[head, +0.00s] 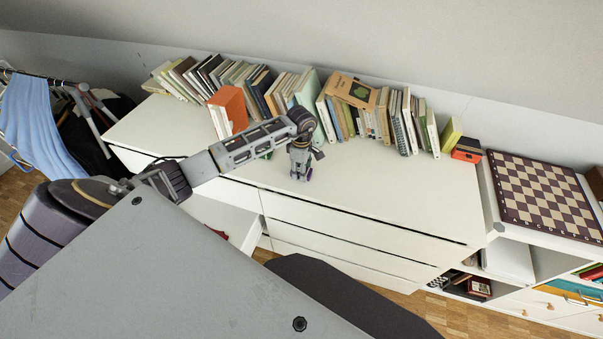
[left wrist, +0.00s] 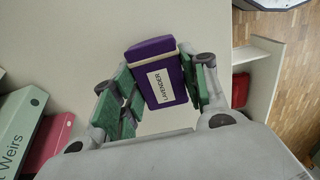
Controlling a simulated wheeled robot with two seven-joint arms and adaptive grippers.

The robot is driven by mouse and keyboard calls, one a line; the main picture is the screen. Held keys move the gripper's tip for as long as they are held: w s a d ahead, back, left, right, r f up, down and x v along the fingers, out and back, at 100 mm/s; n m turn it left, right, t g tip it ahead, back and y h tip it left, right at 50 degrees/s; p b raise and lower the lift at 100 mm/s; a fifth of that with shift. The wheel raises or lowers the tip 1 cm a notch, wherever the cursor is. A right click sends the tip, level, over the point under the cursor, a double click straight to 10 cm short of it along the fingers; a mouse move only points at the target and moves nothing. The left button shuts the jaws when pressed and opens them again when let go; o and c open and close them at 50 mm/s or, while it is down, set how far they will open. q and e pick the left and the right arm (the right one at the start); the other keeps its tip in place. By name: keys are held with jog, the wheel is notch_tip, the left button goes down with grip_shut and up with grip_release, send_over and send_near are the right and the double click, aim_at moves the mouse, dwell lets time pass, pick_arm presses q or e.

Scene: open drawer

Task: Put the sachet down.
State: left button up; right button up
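The sachet (left wrist: 163,84) is a small purple block with a white label reading "LAVENDER". It sits between the green finger pads of my left gripper (left wrist: 160,88), which is shut on it. In the head view my left gripper (head: 303,173) points down over the white dresser top (head: 400,190), in front of the row of books. Only a small purple bit of the sachet shows there, at the fingertips. I cannot tell whether the sachet touches the dresser top. My right gripper is not in view.
Many books (head: 350,118) line the back of the dresser, with an orange book (head: 228,108) jutting forward. A drawer (head: 222,216) stands open at the dresser's left. A chessboard (head: 543,195) lies on the right-hand shelf unit. The dresser top right of my gripper is clear.

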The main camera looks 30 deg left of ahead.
pick_arm(q)
jog(key=shift+c, duration=1.4)
notch_tip(320, 180, up, 10)
jog(key=b, duration=0.1)
jog(key=shift+d, duration=0.1)
